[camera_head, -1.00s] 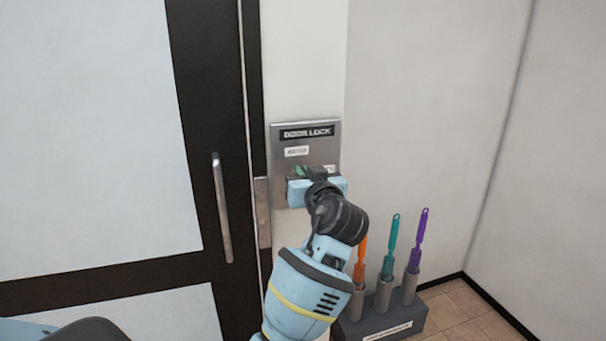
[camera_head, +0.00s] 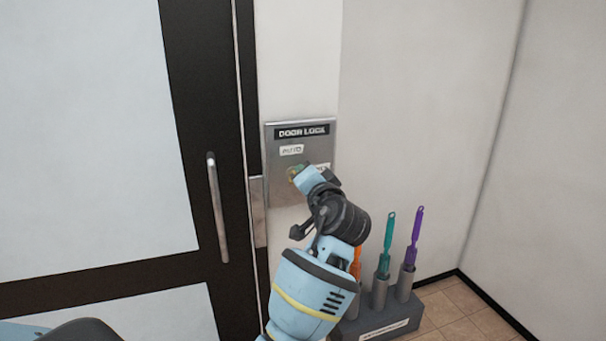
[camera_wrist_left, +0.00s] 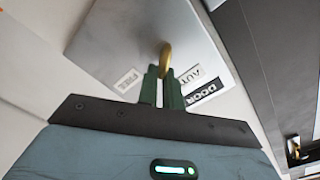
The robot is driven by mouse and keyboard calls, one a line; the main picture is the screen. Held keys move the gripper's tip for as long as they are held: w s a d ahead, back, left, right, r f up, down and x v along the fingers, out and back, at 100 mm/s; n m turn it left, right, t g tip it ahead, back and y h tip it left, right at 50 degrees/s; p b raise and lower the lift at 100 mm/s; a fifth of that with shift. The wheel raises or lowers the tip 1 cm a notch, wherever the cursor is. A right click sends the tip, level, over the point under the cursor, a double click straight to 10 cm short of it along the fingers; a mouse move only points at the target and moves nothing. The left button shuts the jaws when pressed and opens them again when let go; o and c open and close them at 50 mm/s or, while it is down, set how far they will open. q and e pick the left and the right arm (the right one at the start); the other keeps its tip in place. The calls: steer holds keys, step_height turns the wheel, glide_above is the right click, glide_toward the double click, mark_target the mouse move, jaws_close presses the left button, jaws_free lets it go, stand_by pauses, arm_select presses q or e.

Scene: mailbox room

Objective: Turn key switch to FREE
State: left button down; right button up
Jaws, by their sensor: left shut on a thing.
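The metal door lock panel (camera_head: 281,192) is on the wall right of the door. It also shows in the left wrist view (camera_wrist_left: 118,42), with FREE (camera_wrist_left: 128,81) and AUTO labels. The AUTO label (camera_head: 291,150) is above the key in the head view; the label to the right is mostly hidden behind my gripper. My left gripper (camera_head: 297,173) is at the panel, its body rolled. In the left wrist view its green fingers (camera_wrist_left: 160,72) are shut on the brass key (camera_wrist_left: 166,55). The key's exact pointing is hard to tell. My right gripper is not in view.
The door handle (camera_head: 218,208) is left of the panel. A grey stand (camera_head: 392,328) on the floor at the lower right holds orange, teal (camera_head: 389,240) and purple (camera_head: 415,238) handled tools. The wall right of the panel is clear.

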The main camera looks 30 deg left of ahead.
arm_select(q)
steer(key=m, duration=0.3)
steer(key=shift+w+d+f+m, duration=0.1)
steer(key=shift+f+m, duration=0.15)
steer(key=shift+m, duration=0.15)
steer(key=shift+f+m, duration=0.15)
steer(key=shift+m, duration=0.7)
steer(key=shift+f+m, duration=0.15)
steer(key=shift+m, duration=0.7)
steer(key=c, duration=1.6)
jaws_free()
steer(key=shift+o, duration=0.2)
steer(key=shift+d, duration=0.1)
steer(key=v, duration=0.7)
steer(key=shift+s+d, duration=0.2)
steer(key=shift+d, duration=0.05)
